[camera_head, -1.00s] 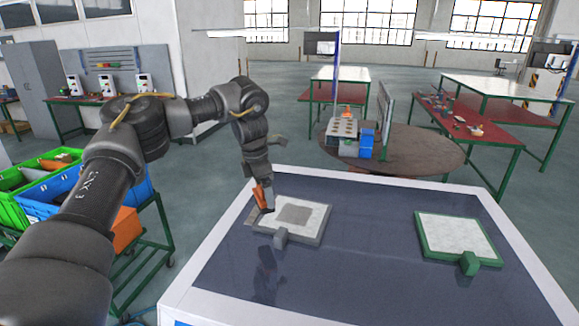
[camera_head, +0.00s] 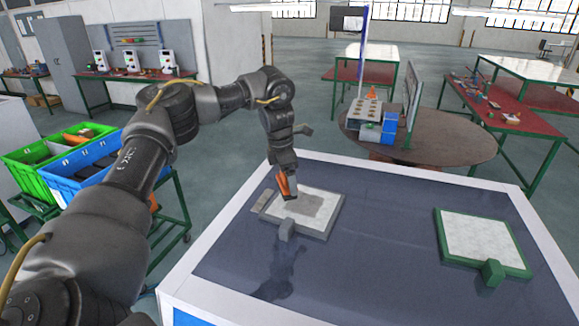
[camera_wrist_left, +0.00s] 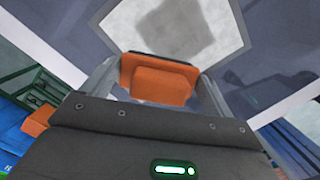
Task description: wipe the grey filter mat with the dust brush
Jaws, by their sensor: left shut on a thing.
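The grey filter mat (camera_head: 312,225) lies on the dark table top, with a pale surface and a darker grey patch in its middle. It also shows in the left wrist view (camera_wrist_left: 205,22), beyond the brush. My left gripper (camera_head: 287,178) is over the mat's far left part. It is shut on the orange dust brush (camera_head: 283,187), which also shows between the fingers in the left wrist view (camera_wrist_left: 158,80). The brush's lower end is at the mat's surface; whether it touches I cannot tell. My right gripper is not in view.
A green-framed mat (camera_head: 478,243) lies on the right of the table (camera_head: 375,240). Bare table top separates the two mats. A round table (camera_head: 450,145) with equipment stands behind. Green and blue crates (camera_head: 45,178) stand on a cart at left.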

